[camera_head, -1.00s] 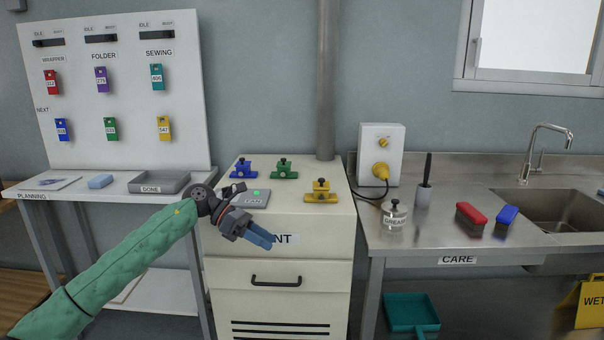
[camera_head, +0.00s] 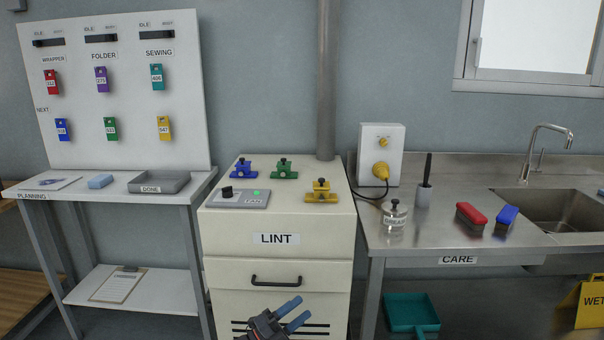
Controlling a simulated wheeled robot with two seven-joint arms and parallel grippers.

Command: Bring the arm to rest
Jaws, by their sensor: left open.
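My left gripper (camera_head: 291,313) shows at the bottom edge of the head view, in front of the lower part of the lint cabinet (camera_head: 230,237). Its two blue fingers are apart with nothing between them. Only the gripper's front part is in the picture; the rest of my left arm is out of view. My right gripper is not in view.
The planning table (camera_head: 90,190) stands left, the steel care counter (camera_head: 430,225) right.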

